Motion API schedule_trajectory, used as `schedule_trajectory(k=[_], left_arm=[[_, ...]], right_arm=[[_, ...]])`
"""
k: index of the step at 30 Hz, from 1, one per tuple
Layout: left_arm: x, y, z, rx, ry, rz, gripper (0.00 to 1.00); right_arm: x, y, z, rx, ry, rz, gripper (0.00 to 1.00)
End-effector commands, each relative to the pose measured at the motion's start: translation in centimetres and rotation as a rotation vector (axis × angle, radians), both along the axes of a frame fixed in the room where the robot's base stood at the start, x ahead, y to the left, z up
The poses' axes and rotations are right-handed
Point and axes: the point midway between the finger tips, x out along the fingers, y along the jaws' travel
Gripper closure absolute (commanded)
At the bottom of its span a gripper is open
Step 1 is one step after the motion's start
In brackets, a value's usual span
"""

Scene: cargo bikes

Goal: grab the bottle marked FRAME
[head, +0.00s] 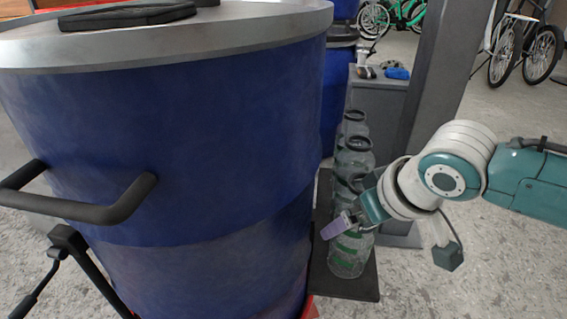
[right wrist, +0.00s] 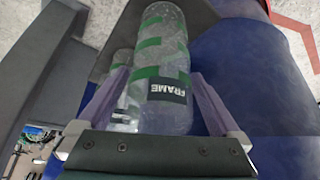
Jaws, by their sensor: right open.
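The bottle marked FRAME (right wrist: 162,75) is clear with green bands and a dark label, seen in the right wrist view between the fingers of my right gripper (right wrist: 158,90). The jaws are open, one finger on each side of it. In the head view the nearest bottle (head: 349,252) stands on a dark shelf (head: 345,284), with my right gripper (head: 345,222) at its upper part. My right gripper and arm partly hide it. My left gripper is not in view.
More clear bottles (head: 355,150) stand in a row behind the nearest one. A large blue drum (head: 190,130) with a black handle (head: 80,205) is close on the left. A grey post (head: 437,80) and a grey cabinet (head: 378,108) stand behind.

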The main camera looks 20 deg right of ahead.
Motion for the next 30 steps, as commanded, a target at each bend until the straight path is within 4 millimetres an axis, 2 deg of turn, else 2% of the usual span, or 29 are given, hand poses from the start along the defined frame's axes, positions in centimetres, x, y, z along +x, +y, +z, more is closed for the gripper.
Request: schedule_trajectory(k=[5, 23, 30], left_arm=[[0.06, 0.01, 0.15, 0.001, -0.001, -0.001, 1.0], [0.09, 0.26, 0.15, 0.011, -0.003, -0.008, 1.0], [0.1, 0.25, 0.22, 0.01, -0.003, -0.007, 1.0]], right_arm=[[-0.01, 0.02, 0.12, 0.0, 0.0, 0.0, 0.02], [-0.04, 0.01, 0.11, 0.0, 0.0, 0.0, 0.7], [-0.03, 0.01, 0.2, 0.0, 0.0, 0.0, 0.71]])
